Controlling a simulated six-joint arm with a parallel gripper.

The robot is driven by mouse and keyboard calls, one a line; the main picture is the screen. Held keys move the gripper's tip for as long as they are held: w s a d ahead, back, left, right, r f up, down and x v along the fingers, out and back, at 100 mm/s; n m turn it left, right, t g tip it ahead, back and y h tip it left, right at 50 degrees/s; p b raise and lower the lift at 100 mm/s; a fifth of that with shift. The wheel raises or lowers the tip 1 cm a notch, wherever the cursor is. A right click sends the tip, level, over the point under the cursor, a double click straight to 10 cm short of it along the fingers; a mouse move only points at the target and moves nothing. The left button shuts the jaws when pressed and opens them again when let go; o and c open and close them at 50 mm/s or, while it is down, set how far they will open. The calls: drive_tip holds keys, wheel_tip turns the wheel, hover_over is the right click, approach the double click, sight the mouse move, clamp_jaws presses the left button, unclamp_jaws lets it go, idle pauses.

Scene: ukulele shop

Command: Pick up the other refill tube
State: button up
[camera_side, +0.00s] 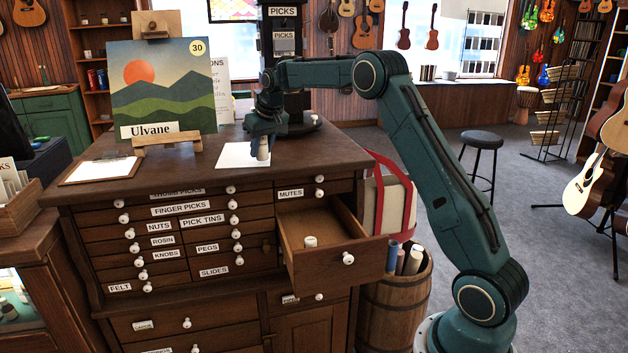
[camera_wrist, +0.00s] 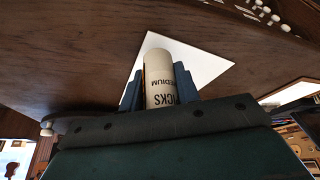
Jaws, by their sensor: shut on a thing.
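My gripper (camera_side: 263,138) is shut on a white refill tube (camera_side: 263,152) over the cabinet top. In the wrist view the tube (camera_wrist: 161,82) stands between the blue fingers, with "PICKS" and "MEDIUM" printed upside down on it. A white sheet (camera_side: 236,155) lies beneath or just behind the tube. I cannot tell whether the tube touches the surface. Another small white cylinder, like a tube (camera_side: 310,241), sits in the open drawer (camera_side: 334,262) at the cabinet's right, below the "MUTES" label.
On the cabinet top (camera_side: 305,150) are a clipboard (camera_side: 98,168), a landscape painting on an easel (camera_side: 165,85) and a dark picks stand (camera_side: 285,75). The open drawer juts out at the front right. A barrel (camera_side: 395,300) with rolled items stands beside the cabinet.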

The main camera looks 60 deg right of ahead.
drive_tip(key=shift+r, duration=4.3)
